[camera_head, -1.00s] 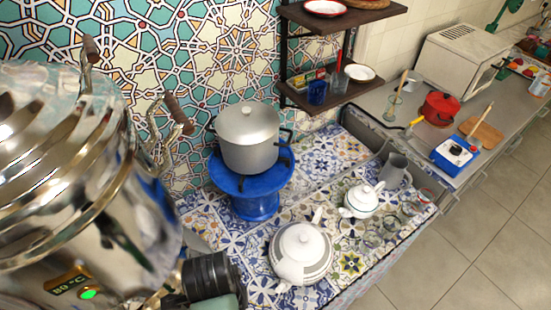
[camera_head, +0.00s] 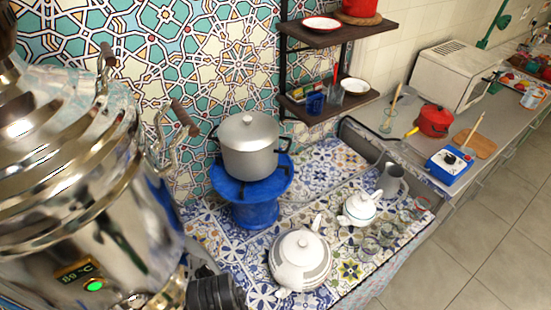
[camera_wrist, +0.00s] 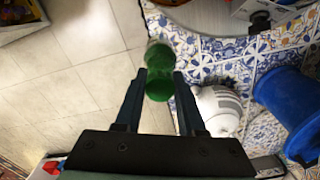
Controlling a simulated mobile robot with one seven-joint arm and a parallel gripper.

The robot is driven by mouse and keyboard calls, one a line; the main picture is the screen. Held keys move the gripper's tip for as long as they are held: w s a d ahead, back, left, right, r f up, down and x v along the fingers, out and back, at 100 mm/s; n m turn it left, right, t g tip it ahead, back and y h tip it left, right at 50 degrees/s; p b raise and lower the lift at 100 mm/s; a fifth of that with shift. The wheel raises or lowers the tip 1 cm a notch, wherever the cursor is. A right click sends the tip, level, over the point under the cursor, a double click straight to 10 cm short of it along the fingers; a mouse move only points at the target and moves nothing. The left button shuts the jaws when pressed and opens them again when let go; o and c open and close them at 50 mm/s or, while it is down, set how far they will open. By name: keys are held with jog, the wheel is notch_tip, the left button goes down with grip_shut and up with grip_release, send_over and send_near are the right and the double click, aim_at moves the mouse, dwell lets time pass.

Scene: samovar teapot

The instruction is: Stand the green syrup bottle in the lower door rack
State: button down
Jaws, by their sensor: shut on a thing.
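The green syrup bottle (camera_wrist: 158,86) is between the two fingers of my gripper (camera_wrist: 161,74) in the wrist view. My gripper is shut on it. The bottle's lower part is deep green and its far part looks pale and clear. It is seen nearly end-on, so its tilt is hard to tell. It appears above the edge between the tiled counter and the floor. In the head view the bottle cannot be made out. The lower door rack is in neither view.
A large steel samovar (camera_head: 75,190) fills the left of the head view. A white teapot (camera_head: 300,262), a sugar bowl (camera_head: 358,208) and glasses crowd the tiled counter. A grey pot (camera_head: 249,145) sits on a blue stand (camera_head: 255,212). The floor (camera_head: 480,255) at right is clear.

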jog(key=n, duration=0.1)
jog(key=w+d+n+b, duration=0.1)
jog(key=n, duration=0.1)
jog(key=shift+d+f, duration=0.25)
jog(key=shift+f, duration=0.1)
jog(key=w+d+f+n+b, duration=0.2)
jog(key=d+n, duration=0.4)
jog(key=n, duration=0.6)
jog(key=shift+w+d+f+b, duration=0.35)
jog(key=shift+w+b, duration=0.5)
jog(key=shift+w, duration=0.1)
